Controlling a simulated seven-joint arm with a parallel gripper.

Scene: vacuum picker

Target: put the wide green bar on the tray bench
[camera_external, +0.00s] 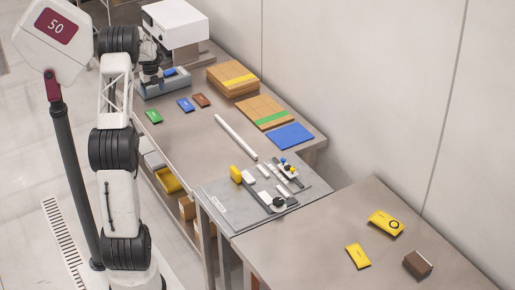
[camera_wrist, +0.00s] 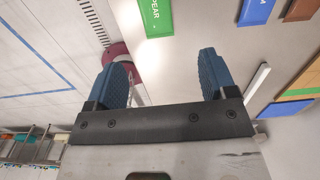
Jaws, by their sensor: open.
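A green bar (camera_external: 153,116) lies flat on the far bench (camera_external: 185,130), near its left edge. In the wrist view a green bar (camera_wrist: 156,16) with white lettering, partly cut off by the top edge, shows beyond the fingertips. My gripper (camera_wrist: 162,60) is open, its two blue fingers wide apart with nothing between them. In the external view my gripper hangs near a grey tray (camera_external: 165,90), up-picture from the green bar and not touching it. I cannot tell which bench is the tray bench.
Blue (camera_external: 186,104) and brown (camera_external: 201,100) bars lie beside the green one. Stacked boards (camera_external: 232,78), a blue mat (camera_external: 289,136) and a white rod (camera_external: 235,136) are on the same bench. The near bench (camera_external: 330,215) holds yellow packets (camera_external: 358,256) and a brown block (camera_external: 418,264).

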